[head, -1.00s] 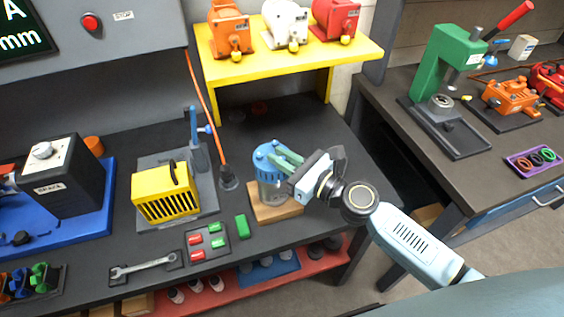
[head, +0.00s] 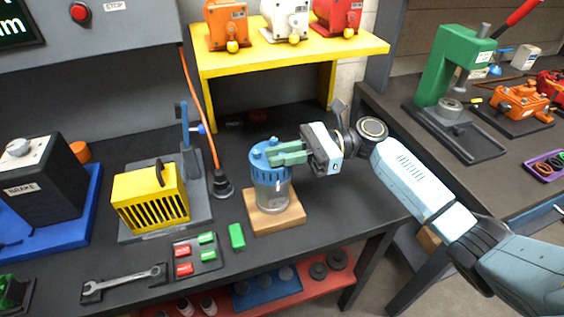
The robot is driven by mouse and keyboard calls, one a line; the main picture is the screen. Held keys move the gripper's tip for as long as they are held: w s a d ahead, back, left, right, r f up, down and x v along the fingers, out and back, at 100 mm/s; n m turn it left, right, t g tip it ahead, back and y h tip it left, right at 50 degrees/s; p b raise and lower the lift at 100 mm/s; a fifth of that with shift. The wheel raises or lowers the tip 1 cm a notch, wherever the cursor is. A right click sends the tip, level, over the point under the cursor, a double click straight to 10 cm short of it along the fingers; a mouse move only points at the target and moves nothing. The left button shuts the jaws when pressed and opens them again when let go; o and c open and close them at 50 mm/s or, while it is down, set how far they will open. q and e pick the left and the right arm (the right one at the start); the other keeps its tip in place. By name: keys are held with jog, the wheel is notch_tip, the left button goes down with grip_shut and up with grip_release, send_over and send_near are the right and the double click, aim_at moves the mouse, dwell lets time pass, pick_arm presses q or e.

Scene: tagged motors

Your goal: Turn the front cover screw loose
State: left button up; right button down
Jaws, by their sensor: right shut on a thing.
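A motor (head: 271,190) with a blue top cover and a grey metal body stands upright on a wooden block (head: 273,218) on the dark bench. My right gripper (head: 275,156) reaches in from the right, level, with its green fingers at the blue cover. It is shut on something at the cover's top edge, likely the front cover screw. The fingers hide the screw, so I cannot see its head. My left gripper is not in view.
A yellow slatted box (head: 150,200) stands on a grey plate to the left. A wrench (head: 125,280) and a panel of red and green blocks (head: 196,254) lie in front. A yellow shelf (head: 290,56) holds several motors behind.

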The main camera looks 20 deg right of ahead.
jog(key=n+g+b, duration=0.1)
jog(key=g, duration=0.1)
jog(key=n+g, duration=0.1)
jog(key=g, duration=0.1)
jog(key=n+g+b, duration=0.1)
jog(key=g, duration=0.1)
jog(key=shift+a+f+n+h+b, duration=0.1)
jog(key=shift+f+n+h+b, duration=0.2)
jog(key=shift+f+h, duration=0.1)
jog(key=n+g+h+b, duration=0.1)
jog(key=g+b, duration=0.1)
jog(key=n+g+h+b, duration=0.1)
jog(key=g+b, duration=0.1)
jog(key=shift+f+n, duration=0.2)
jog(key=shift+n, duration=0.2)
jog(key=n+g+h+b, duration=0.1)
jog(key=b, duration=0.2)
jog(key=shift+r+g, duration=0.1)
jog(key=shift+g, duration=0.3)
jog(key=shift+n, duration=0.3)
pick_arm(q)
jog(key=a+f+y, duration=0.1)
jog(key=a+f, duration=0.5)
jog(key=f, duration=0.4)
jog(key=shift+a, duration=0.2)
pick_arm(e)
jog(key=shift+r+h, duration=0.1)
jog(key=shift+h, duration=0.2)
